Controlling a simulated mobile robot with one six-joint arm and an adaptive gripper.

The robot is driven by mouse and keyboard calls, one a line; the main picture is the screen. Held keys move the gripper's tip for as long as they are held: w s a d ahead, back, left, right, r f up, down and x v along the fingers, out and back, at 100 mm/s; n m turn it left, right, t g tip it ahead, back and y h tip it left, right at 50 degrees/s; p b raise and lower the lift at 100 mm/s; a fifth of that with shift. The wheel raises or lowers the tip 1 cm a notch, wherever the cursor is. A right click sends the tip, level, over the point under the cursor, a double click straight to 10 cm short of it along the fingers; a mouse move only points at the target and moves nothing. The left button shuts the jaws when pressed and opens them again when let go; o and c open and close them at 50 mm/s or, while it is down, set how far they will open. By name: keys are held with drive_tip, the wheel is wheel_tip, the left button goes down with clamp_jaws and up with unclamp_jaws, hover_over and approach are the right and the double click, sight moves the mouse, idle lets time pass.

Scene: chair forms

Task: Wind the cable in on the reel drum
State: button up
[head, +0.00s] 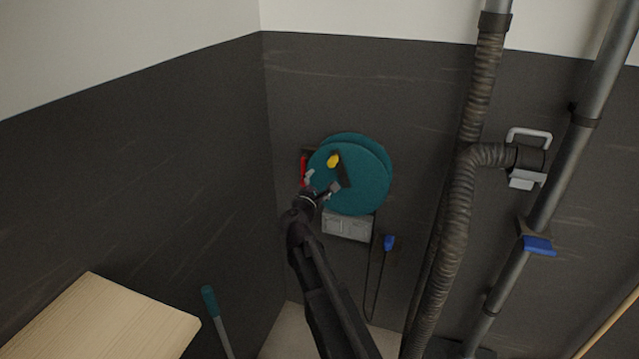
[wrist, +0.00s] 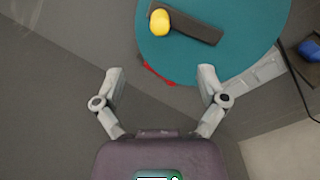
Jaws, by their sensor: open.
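The teal reel drum (head: 366,184) is mounted on the dark wall in the head view, and it fills the upper part of the wrist view (wrist: 240,50). A dark crank arm (wrist: 198,27) with a yellow knob (wrist: 160,22) sits on its face; the knob also shows in the head view (head: 333,160). My gripper (head: 323,183) is in front of the drum's lower left. In the wrist view its fingers (wrist: 160,85) are apart and empty, with the knob beyond them. The cable (head: 373,285) hangs below the drum, beside a blue plug-like end (head: 389,242).
A red part (head: 304,168) shows at the drum's left edge. A grey box (head: 347,225) is under the drum. A ribbed hose (head: 459,210) and metal pipes (head: 560,170) run at right. A wooden board (head: 100,320) and a teal-handled tool (head: 210,302) are at lower left.

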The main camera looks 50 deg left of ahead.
sight(330, 165)
drive_tip(key=shift+x, duration=6)
drive_tip(key=c, duration=1)
drive_tip(key=shift+a, duration=0.1)
drive_tip(key=shift+c, duration=0.2)
drive_tip(key=o, duration=0.5)
